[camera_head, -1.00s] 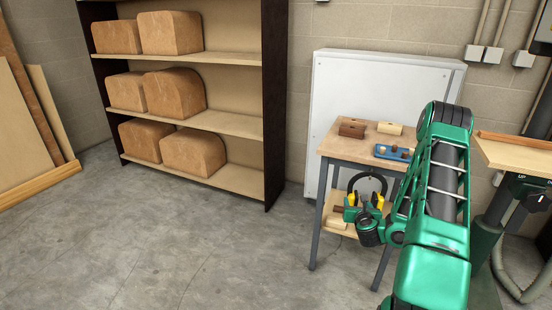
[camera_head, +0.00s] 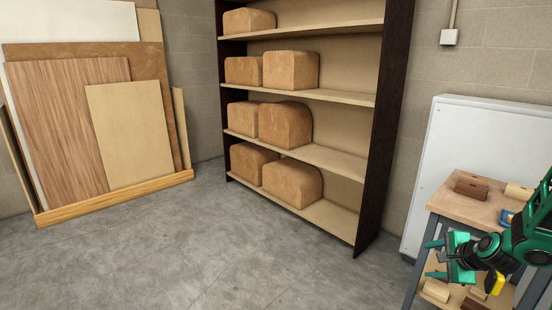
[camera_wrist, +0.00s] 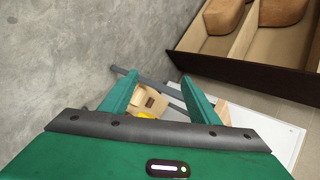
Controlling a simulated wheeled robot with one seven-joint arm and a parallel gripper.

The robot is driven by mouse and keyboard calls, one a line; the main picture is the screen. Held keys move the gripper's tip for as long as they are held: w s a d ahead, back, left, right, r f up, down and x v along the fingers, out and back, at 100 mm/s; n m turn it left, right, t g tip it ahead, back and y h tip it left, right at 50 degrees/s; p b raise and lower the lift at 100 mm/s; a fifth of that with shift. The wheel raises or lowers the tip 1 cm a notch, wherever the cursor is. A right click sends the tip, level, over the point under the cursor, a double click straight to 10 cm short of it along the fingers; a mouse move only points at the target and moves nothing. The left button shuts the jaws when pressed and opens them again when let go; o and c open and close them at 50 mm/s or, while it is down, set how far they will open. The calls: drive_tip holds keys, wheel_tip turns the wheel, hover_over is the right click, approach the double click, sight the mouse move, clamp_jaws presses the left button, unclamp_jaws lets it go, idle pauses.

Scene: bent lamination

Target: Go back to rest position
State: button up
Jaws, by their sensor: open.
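My gripper (camera_head: 432,259) is at the right of the head view, in front of the small workbench (camera_head: 465,206). Its two green fingers point left and stand apart with nothing between them. In the wrist view my gripper (camera_wrist: 159,78) is also open and empty. My green arm enters from the right edge of the head view and covers part of the bench.
A shelf unit (camera_head: 375,130) with several rounded brown blocks stands at the back. Sheets (camera_head: 130,130) lean in a rack at the left. A white panel (camera_head: 470,140) is behind the bench. A brown block (camera_head: 471,190) lies on the bench top. The middle floor is clear.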

drive_tip(key=s+a+r+n+g, duration=0.2)
drive_tip(key=s+r+n+g, duration=0.1)
drive_tip(key=s, duration=0.8)
drive_tip(key=s+a+r+n+g, duration=0.2)
drive_tip(key=s+r+n, duration=0.4)
drive_tip(key=s, duration=0.5)
drive_tip(key=s+a+r+n+g, duration=0.2)
drive_tip(key=s+r+n+g, duration=0.2)
drive_tip(key=s, duration=0.7)
drive_tip(key=shift+s+a+r, duration=0.2)
drive_tip(key=shift+s+a, duration=0.2)
drive_tip(key=shift+w+f, duration=0.25)
drive_tip(key=shift+w, duration=0.35)
